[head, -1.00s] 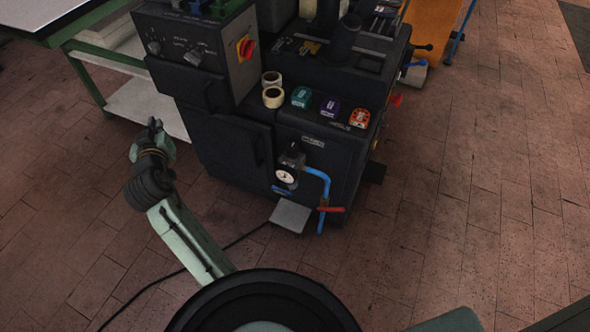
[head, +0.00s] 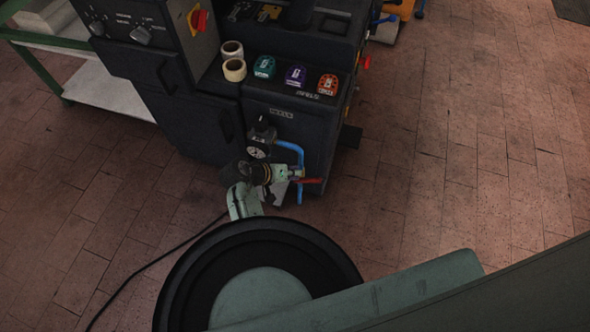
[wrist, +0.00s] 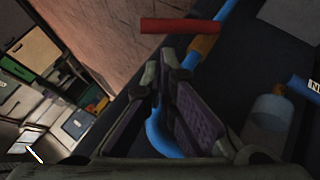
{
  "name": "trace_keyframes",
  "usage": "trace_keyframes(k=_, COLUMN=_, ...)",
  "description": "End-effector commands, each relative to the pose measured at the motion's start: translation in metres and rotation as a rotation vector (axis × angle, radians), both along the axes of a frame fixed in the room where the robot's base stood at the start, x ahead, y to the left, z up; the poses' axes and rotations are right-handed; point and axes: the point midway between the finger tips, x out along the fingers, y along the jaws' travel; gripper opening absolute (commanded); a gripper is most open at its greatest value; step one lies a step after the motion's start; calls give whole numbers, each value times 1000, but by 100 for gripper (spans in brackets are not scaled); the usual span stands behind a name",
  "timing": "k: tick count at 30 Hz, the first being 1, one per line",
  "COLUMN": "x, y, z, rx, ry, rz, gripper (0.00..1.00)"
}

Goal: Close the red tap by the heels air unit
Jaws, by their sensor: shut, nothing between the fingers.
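The red tap handle (head: 309,181) sits on a blue pipe (head: 292,147) at the front of the dark machine, below the air unit with its round gauge (head: 257,153). In the head view the handle sticks out to the right, across the line of the pipe. In the wrist view the red handle (wrist: 180,26) lies just beyond my fingertips, beside a brass-coloured valve body (wrist: 203,47). My gripper (wrist: 160,72) is shut and empty. It is close to the tap; I cannot tell whether it touches. In the head view my gripper (head: 291,173) partly hides the valve.
The dark machine (head: 195,125) stands behind the tap, with teal, purple and orange items on its ledge. Another red knob (head: 364,62) is on its right side. A black cable (head: 160,262) lies on the floor. Brick floor (head: 450,150) is open to the right.

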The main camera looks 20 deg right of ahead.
Motion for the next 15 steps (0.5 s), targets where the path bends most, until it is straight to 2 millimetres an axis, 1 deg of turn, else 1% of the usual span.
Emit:
trace_keyframes(k=1, x=2, y=-8, z=-6, rx=-1, ry=2, rz=-2, gripper=0)
trace_keyframes(k=6, x=8, y=-29, z=-27, rx=0, ry=0, rz=-3, gripper=0)
trace_keyframes(k=9, x=11, y=-38, z=-37, rx=1, ry=0, rz=-1, gripper=0)
trace_keyframes(k=15, x=15, y=-46, z=-45, rx=1, ry=-3, rz=1, gripper=0)
